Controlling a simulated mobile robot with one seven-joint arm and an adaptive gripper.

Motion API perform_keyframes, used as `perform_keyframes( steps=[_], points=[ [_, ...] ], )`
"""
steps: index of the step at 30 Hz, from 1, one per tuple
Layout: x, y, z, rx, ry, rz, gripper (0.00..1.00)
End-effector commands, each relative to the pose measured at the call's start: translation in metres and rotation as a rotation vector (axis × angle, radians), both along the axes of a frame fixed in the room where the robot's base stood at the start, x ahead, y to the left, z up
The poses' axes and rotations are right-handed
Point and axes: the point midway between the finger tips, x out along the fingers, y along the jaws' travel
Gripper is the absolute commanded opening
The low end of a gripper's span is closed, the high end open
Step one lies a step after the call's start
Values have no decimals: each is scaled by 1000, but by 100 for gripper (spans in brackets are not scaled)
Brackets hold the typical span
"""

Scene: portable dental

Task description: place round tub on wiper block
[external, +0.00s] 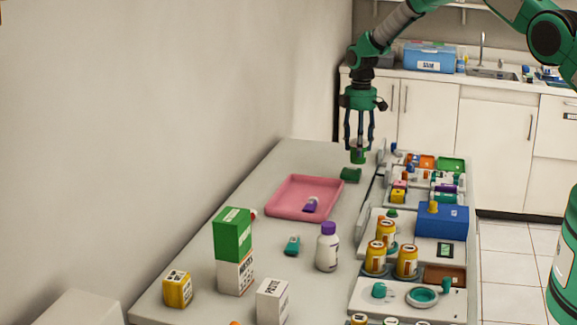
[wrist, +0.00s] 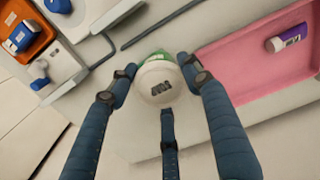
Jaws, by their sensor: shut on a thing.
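The round tub (wrist: 162,86) shows its white round top with dark print in the wrist view. A dark green block (external: 350,175), which looks like the wiper block, lies on the table just below and slightly left of the tub. The tub appears held above it; whether they touch is hard to tell. In the wrist view the tub hides most of what is under it.
A pink tray (external: 285,211) holding a purple-capped item lies in front of the block. Trays with small goods and a blue box (external: 443,220) line the table's right side. A white bottle (external: 327,250) and several cartons stand nearer the camera. Bare table lies left of the block.

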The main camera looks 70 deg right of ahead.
Motion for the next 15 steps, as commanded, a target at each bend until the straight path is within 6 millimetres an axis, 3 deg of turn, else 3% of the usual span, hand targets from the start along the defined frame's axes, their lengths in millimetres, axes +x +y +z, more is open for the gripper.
perform_keyframes(
  steps=[6, 15],
  points=[
    [18, -15, -2, -2, -1, 0, 21],
    [25, -20, -2, -1, -1, 0, 21]
  ],
)
